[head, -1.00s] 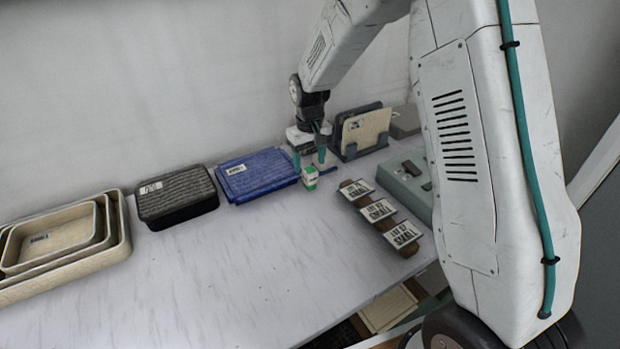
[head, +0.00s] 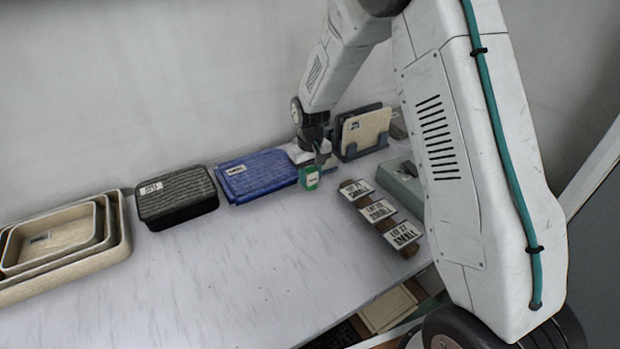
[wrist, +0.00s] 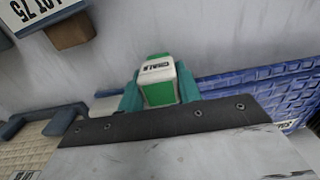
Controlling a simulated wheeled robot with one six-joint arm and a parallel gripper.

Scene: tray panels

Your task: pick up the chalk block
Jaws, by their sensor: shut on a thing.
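The chalk block (wrist: 159,92) is a small green block with a white label reading "CHALK", seen close up in the wrist view. It also shows in the head view (head: 312,181) near the front of the blue panels. My gripper (wrist: 160,98) has its teal fingers on both sides of the block and is shut on it. In the head view my gripper (head: 310,172) hides part of the block's top. I cannot tell whether the block touches the table.
Blue ribbed panels (head: 258,178) lie left of my gripper, with a dark ribbed box (head: 178,196) and nested cream trays (head: 60,245) further left. A rack of upright panels (head: 364,132) stands right. Labelled plates (head: 380,210) sit front right. The table's front middle (head: 230,270) is clear.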

